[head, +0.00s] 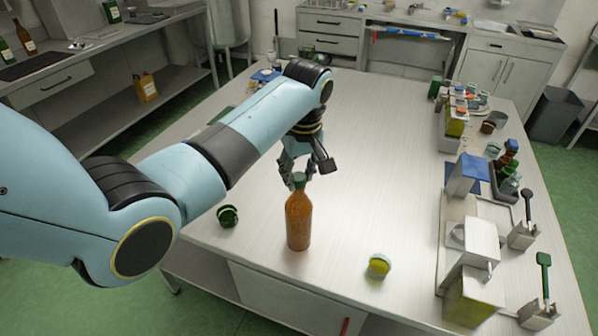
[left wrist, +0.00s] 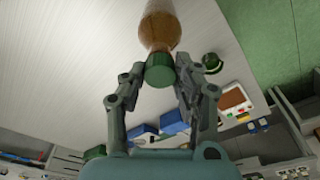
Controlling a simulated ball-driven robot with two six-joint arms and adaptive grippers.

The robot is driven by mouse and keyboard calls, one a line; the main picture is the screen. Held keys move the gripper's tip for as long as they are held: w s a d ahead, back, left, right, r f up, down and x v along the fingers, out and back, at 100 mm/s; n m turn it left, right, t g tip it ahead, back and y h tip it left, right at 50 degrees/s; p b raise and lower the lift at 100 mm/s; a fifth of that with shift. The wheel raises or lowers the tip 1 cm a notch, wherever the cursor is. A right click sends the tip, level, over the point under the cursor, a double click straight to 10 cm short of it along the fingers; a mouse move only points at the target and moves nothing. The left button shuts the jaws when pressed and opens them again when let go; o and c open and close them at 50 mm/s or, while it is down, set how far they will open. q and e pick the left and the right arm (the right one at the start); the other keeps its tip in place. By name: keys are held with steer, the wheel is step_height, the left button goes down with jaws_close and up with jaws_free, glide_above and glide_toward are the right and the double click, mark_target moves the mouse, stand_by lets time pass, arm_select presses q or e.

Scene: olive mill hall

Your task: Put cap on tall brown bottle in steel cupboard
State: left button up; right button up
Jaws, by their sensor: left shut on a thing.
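A tall brown bottle (head: 298,222) stands upright on the pale worktop (head: 370,150), near its front edge. A green cap (left wrist: 160,71) is at the top of its neck; in the left wrist view the brown bottle (left wrist: 160,28) runs straight out beyond it. My left gripper (head: 299,178) is shut on the green cap, with a finger on either side, and reaches it from behind the bottle. Whether the cap is fully seated cannot be told. A grey cupboard with two doors (head: 498,76) stands at the back right. My right gripper is not in view.
A dark green jar (head: 228,215) stands left of the bottle and a yellow-topped jar (head: 378,266) to its right. Boxes, bottles and a metal stand (head: 470,240) crowd the right edge. The worktop's middle is clear. A grey bin (head: 556,113) stands beyond.

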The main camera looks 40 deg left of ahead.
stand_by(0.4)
arm_select(q)
steer(key=o, duration=0.8)
steer(key=shift+c, duration=0.9)
